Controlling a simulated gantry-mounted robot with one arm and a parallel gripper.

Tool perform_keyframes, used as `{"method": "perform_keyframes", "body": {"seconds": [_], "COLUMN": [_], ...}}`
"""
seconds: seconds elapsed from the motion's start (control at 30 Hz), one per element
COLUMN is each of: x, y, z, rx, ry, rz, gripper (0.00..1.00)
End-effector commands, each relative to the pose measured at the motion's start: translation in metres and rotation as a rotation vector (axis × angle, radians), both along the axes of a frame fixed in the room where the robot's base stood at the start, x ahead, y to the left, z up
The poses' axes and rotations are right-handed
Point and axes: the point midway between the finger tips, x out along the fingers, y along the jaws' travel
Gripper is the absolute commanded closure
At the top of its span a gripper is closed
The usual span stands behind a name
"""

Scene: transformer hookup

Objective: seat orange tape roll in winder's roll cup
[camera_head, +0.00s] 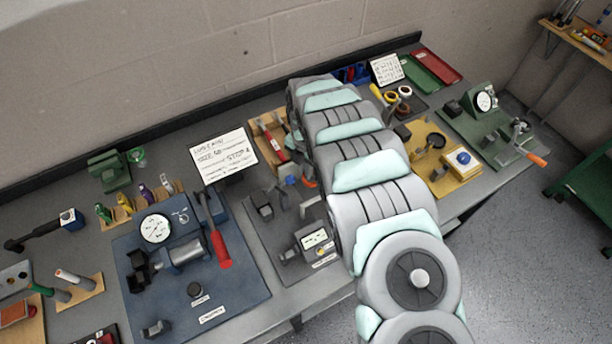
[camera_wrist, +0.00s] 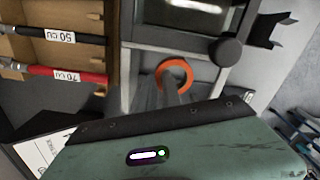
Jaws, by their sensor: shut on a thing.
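The orange tape roll (camera_wrist: 174,62) is a ring at the tips of my gripper (camera_wrist: 170,90) in the wrist view. My gripper is shut on it. A small orange patch (camera_head: 311,184) beside my arm in the head view may be the same roll. The roll is over or close to a grey station plate (camera_wrist: 145,60); I cannot tell whether it touches it. I cannot tell for sure which station is the winder, and no roll cup shows clearly. My arm hides part of the bench in the head view.
A wooden rack (camera_wrist: 62,88) with black and red cables stands left in the wrist view. A dark knob (camera_wrist: 225,52) is beside the roll. A blue gauge station (camera_head: 135,255), a yellow station (camera_head: 425,135) and a green crank station (camera_head: 460,120) share the bench.

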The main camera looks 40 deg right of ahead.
Motion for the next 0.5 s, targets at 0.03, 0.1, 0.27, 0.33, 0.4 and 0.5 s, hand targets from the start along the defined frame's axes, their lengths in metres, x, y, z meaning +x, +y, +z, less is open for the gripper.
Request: {"method": "perform_keyframes", "body": {"seconds": [0.03, 0.1, 0.27, 0.33, 0.4, 0.5], "x": [0.0, -0.001, 0.0, 0.0, -0.001, 0.0], "y": [-0.001, -0.001, -0.002, -0.002, -0.003, -0.003], "z": [0.009, 0.018, 0.05, 0.066, 0.087, 0.101], "rx": [-0.003, -0.002, -0.005, -0.004, -0.004, -0.002], "ry": [0.0, 0.001, -0.003, -0.002, -0.003, -0.003], "rz": [-0.001, 0.0, -0.002, -0.002, -0.004, -0.003], "gripper": [1.0, 1.0, 1.0, 1.0, 1.0, 1.0]}}
